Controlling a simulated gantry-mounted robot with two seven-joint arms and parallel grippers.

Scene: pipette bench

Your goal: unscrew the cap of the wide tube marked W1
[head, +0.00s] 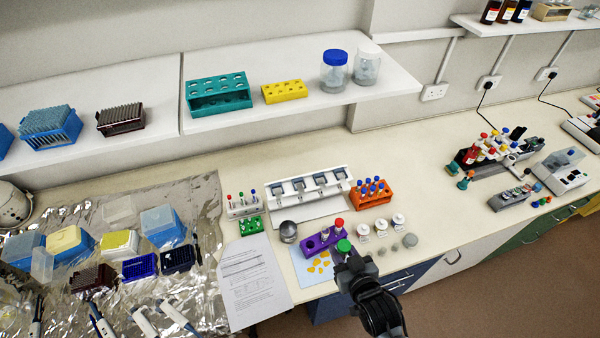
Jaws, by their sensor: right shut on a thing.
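My right gripper (346,258) comes in from the bottom and is shut on a green cap (343,246) at the front right of the purple rack (310,246). Whether a tube is under this cap is hidden by the gripper and the small scale. A red-capped tube (338,226) stands upright in the purple rack just behind the green cap. No W1 marking is legible at this size. My left gripper is not in view.
Yellow pieces (319,264) lie on a pale blue mat left of my gripper. White-lidded jars (381,226) stand close on the right. An orange rack (373,195) and a white pipette stand (308,187) are behind.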

